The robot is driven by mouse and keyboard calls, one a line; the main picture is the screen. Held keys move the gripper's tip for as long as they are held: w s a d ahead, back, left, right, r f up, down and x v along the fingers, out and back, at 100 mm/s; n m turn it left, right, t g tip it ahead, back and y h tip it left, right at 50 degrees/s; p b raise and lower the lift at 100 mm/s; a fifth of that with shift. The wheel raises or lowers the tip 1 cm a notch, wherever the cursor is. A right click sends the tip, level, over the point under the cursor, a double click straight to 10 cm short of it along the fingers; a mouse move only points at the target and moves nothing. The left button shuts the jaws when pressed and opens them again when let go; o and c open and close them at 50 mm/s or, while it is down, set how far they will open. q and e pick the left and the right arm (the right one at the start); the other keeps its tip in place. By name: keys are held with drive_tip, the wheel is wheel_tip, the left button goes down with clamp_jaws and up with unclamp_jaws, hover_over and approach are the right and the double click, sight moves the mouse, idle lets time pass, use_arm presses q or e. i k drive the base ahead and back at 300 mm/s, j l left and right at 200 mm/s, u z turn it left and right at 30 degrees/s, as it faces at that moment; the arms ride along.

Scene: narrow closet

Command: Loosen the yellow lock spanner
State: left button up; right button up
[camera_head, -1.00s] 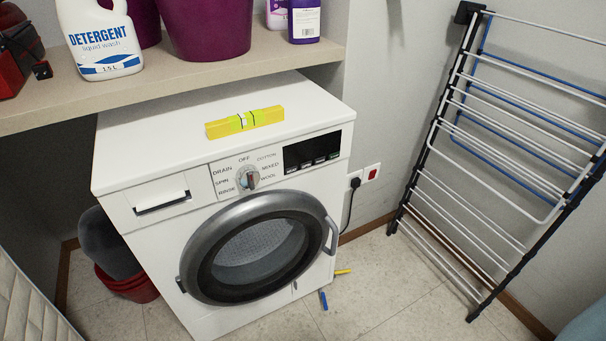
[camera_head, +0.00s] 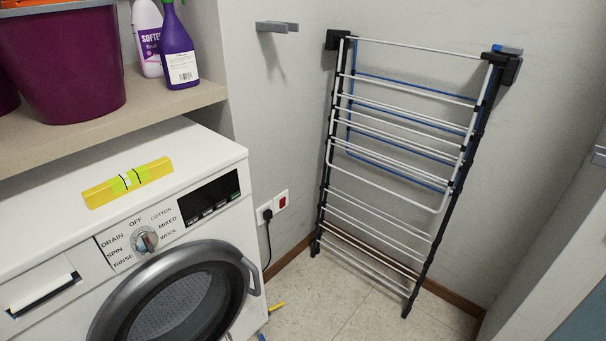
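A small yellow piece (camera_head: 276,306) sticks out low beside the right foot of the washing machine, near the floor. It may be the yellow lock spanner, but it is small and partly hidden by the machine. A blue piece (camera_head: 262,337) shows just below it, cut off by the picture's bottom edge. The white washing machine (camera_head: 60,238) stands at the left, its lower part out of the picture. A yellow spirit level (camera_head: 104,192) lies on top of it. Neither of my grippers is in view.
A folding drying rack (camera_head: 395,150) leans on the back wall. A plugged cable hangs from the wall socket (camera_head: 281,201). A shelf (camera_head: 125,120) above the machine holds a purple tub (camera_head: 65,65) and bottles (camera_head: 180,50). Floor (camera_head: 330,310) between machine and rack is clear.

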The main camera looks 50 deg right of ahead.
sight(282, 303)
drive_tip(key=z, duration=1.1)
